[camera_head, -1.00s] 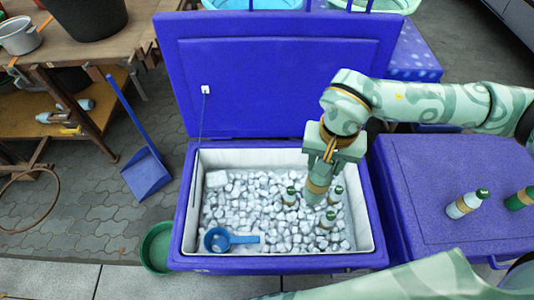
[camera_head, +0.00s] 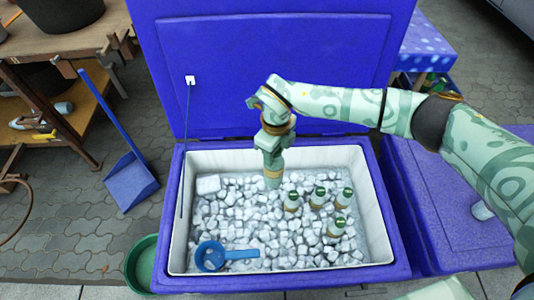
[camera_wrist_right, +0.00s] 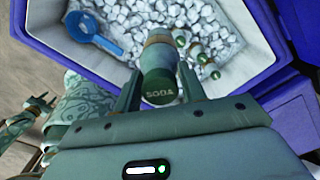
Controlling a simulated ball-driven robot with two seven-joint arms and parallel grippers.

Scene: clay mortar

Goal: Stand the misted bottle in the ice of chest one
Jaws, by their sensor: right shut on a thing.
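My right gripper (camera_head: 272,150) is shut on a greyish-green bottle with a tan band (camera_head: 273,181), apparently the misted bottle, held roughly upright over the ice. In the right wrist view its dark cap reads "SODA" (camera_wrist_right: 159,94), between the two fingers. The open blue chest (camera_head: 290,284) holds ice (camera_head: 240,215). I cannot tell whether the bottle's lower end touches the ice or which number the chest bears. Part of my left arm shows in the right wrist view, with what may be my left gripper (camera_wrist_right: 40,105); its jaws are unclear.
Several green-capped bottles stand in the ice to the right: one (camera_head: 291,201), another (camera_head: 340,228) nearer the front. A blue scoop (camera_head: 212,256) lies front left. Ice left of the bottles is free. The raised lid (camera_head: 270,70) stands behind; a closed blue chest (camera_head: 430,210) is right.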

